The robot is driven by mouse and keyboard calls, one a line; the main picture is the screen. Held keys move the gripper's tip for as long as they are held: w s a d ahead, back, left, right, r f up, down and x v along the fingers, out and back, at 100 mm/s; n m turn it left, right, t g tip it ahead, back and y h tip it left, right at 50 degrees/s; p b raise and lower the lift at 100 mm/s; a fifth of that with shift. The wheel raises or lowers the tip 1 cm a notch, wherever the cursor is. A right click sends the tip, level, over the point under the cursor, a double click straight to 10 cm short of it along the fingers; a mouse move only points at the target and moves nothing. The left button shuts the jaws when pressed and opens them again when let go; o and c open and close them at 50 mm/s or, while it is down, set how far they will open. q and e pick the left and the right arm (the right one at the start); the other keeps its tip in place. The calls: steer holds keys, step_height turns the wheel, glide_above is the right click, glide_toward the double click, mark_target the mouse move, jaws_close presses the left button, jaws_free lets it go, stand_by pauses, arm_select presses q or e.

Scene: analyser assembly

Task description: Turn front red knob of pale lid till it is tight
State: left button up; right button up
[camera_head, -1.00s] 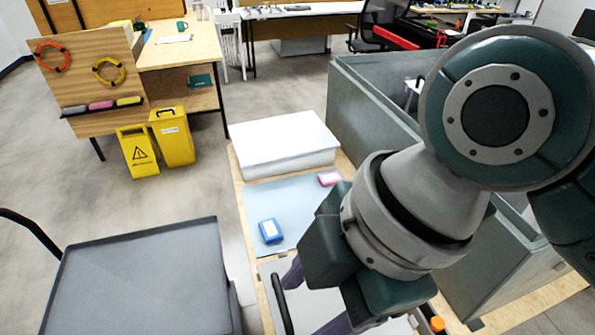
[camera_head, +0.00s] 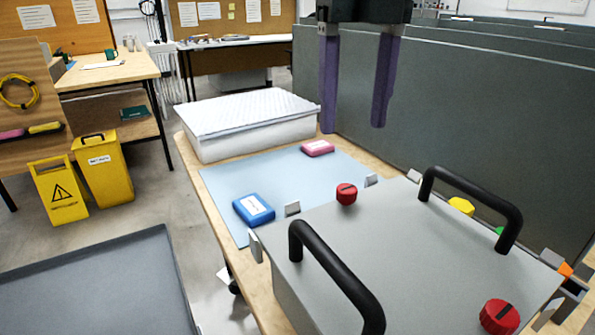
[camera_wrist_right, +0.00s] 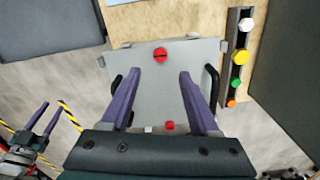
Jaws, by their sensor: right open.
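The pale grey lid (camera_head: 400,250) lies flat with two black handles. One red knob (camera_head: 346,193) is near its far edge; the other red knob (camera_head: 499,316) is near its near right corner. My right gripper (camera_head: 354,128) hangs above the lid's far side, purple fingers pointing down, apart and empty. In the right wrist view the far red knob (camera_wrist_right: 160,55) shows just beyond the gap between its fingertips (camera_wrist_right: 160,74), and the near red knob (camera_wrist_right: 169,126) lies close to the palm. My left gripper (camera_wrist_right: 48,108) shows at the left there, its fingers apart.
Black handles (camera_head: 335,280) (camera_head: 470,200) rise on both sides of the lid. Small grey clips stand around its edge. A blue box (camera_head: 254,209) and a pink box (camera_head: 317,148) lie on the pale blue mat (camera_head: 225,185). A white bin (camera_head: 250,125) is behind. A grey wall (camera_head: 450,110) runs right.

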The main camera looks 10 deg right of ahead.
mark_target(348, 188)
step_height(348, 188, down, 9)
steer(key=shift+s+f+b, duration=0.1)
steer(key=shift+f+b, duration=0.05)
steer(key=shift+b, duration=0.35)
steer(key=shift+c, duration=0.2)
jaws_close()
